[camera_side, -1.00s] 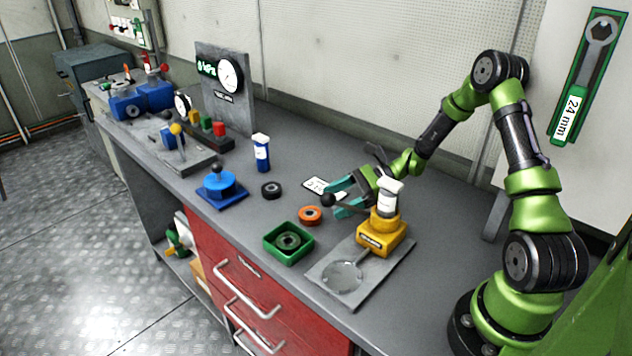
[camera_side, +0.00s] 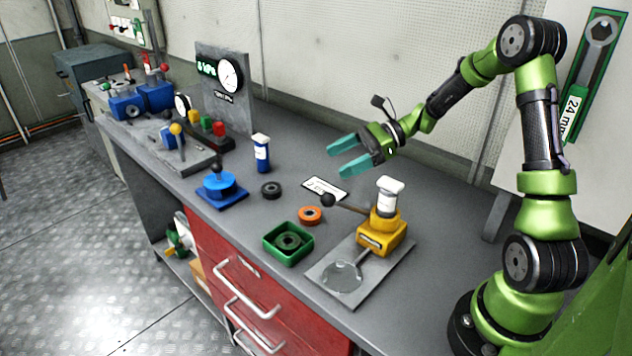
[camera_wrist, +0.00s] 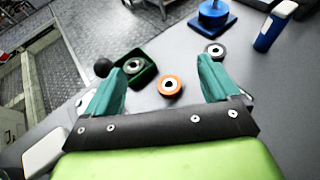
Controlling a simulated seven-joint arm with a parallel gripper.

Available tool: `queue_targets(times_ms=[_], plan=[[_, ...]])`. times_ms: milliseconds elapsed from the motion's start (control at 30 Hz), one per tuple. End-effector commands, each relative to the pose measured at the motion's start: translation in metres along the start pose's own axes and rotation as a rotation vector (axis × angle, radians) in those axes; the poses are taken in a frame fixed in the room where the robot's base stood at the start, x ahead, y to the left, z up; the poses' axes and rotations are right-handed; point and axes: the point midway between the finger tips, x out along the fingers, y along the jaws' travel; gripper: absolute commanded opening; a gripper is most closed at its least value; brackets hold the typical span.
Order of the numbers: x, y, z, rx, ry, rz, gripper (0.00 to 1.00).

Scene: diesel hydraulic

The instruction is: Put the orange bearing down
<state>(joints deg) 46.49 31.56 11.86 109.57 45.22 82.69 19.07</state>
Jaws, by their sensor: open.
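The orange bearing (camera_side: 310,215) lies flat on the grey bench top, between the green tray and the white label card. It also shows in the wrist view (camera_wrist: 170,86), framed between my fingers but beyond them. My gripper (camera_side: 345,156) is open and empty, raised above the bench behind the bearing and clear of it. In the wrist view its two teal fingers (camera_wrist: 160,85) are spread wide apart with nothing between them.
A green tray (camera_side: 267,254) holds a dark ring. A dark bearing (camera_side: 271,190) lies near the blue fixture (camera_side: 221,187). A yellow device (camera_side: 383,238) with a long black-knobbed lever stands right of the bearing. A blue bottle (camera_side: 261,154) stands behind. The label card (camera_side: 325,189) lies flat.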

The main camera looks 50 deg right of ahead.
Motion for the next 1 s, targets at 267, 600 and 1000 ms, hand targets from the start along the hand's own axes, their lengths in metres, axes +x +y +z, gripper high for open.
queue_targets(times_ms=[267,600,1000], plan=[[-0.023,0.006,0.067,-0.170,0.050,0.032,0.89],[-0.011,0.022,0.060,-1.020,0.236,0.244,0.89],[-0.013,0.022,0.066,-2.508,0.274,0.949,0.89]])
